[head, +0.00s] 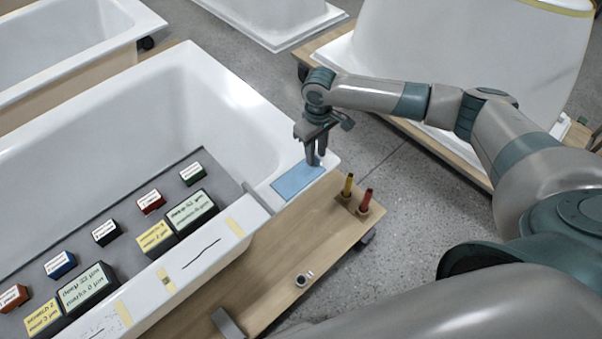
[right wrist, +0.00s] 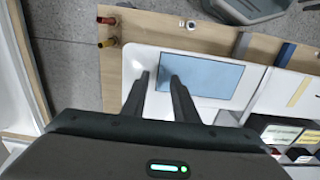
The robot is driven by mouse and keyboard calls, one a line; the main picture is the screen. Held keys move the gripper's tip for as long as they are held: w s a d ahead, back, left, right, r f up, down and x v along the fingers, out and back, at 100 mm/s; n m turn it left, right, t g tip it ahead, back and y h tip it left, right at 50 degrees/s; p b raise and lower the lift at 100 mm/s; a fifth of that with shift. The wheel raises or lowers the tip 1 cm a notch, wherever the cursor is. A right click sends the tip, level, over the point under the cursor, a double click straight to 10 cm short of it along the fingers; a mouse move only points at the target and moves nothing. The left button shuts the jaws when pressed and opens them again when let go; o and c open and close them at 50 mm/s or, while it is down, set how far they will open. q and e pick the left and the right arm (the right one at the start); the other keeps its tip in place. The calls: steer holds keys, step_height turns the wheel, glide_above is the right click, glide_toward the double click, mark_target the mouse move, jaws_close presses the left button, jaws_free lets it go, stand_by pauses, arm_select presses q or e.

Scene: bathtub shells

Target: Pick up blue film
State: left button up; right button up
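The blue film (head: 297,181) is a flat light-blue rectangle lying on the white rim at the right corner of the bathtub shell (head: 262,115). My right gripper (head: 317,161) points down at the film's far right end. In the right wrist view the film (right wrist: 215,77) lies ahead of the fingers, and the right gripper (right wrist: 157,73) is open with a gap between its two fingertips. I cannot tell whether the fingertips touch the surface. My left gripper is not in view.
A grey board with several small coloured boxes (head: 151,201) lies inside the tub. Yellow (head: 347,186) and red (head: 365,199) handled tools stand at the wooden trolley's (head: 290,235) right edge. Other tub shells (head: 470,60) stand behind. Grey floor (head: 400,200) is free to the right.

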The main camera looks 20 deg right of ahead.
jaws_close()
steer(key=shift+r, duration=0.1)
steer(key=shift+w+r, duration=0.1)
steer(key=shift+r, duration=0.25)
steer(key=r+b, duration=0.2)
steer(key=r, duration=0.1)
steer(key=shift+s+d+r, duration=0.15)
steer(key=shift+s+d, duration=0.05)
steer(key=s+d+r+b, duration=0.2)
steer(key=s+d+r, duration=0.4)
steer(key=s, duration=0.3)
steer(key=shift+d+r, duration=0.3)
steer(key=shift+r, duration=0.15)
